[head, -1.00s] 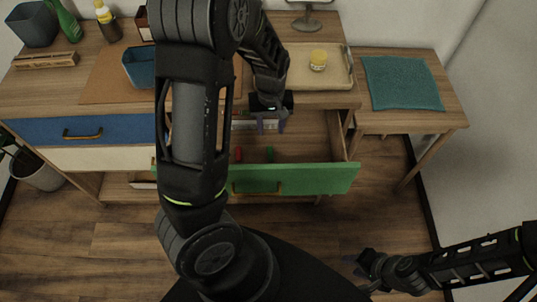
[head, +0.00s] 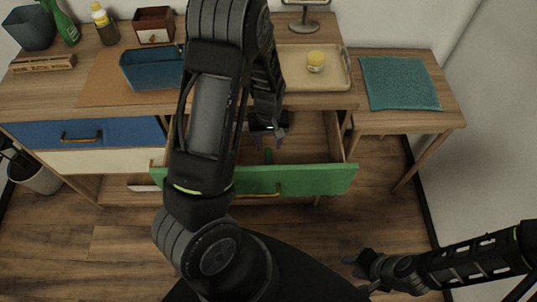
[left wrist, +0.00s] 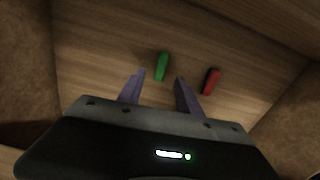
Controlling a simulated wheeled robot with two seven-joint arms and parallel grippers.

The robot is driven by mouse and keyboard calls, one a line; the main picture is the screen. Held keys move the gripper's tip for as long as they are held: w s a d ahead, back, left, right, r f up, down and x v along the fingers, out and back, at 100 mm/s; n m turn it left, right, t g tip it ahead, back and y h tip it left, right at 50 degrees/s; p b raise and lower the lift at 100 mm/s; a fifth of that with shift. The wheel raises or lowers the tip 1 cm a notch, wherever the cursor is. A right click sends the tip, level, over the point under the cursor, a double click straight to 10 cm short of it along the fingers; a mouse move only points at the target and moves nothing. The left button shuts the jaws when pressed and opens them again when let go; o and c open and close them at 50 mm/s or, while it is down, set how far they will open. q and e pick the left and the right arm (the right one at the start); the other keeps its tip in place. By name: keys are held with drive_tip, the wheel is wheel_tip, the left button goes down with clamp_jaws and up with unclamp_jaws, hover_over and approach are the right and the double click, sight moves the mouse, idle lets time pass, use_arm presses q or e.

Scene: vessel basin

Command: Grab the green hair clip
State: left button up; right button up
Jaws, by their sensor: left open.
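The green hair clip (left wrist: 162,67) lies on the wooden floor of the open drawer; it also shows in the head view (head: 268,156). My left gripper (left wrist: 159,86) is open and empty in the left wrist view. The clip lies just beyond its fingertips, lined up with the gap between them. In the head view my left gripper (head: 271,140) hangs over the drawer, just above the clip. A red clip-like piece (left wrist: 211,82) lies to the right in the wrist view. My right gripper (head: 355,264) appears open and empty, low at the right, away from the drawer.
The drawer's green front (head: 310,181) and side walls surround the clips. On the desk above stand a blue bin (head: 150,68) and a beige tray (head: 333,84) with a yellow-lidded jar (head: 315,61). A side table (head: 439,119) with a teal cloth (head: 400,83) stands right.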

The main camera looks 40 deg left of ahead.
sight(268, 153)
use_arm(q)
wheel_tip(268, 153, down, 5)
drive_tip(key=shift+r, duration=0.2)
drive_tip(key=shift+c, duration=0.4)
clamp_jaws()
idle(0.3)
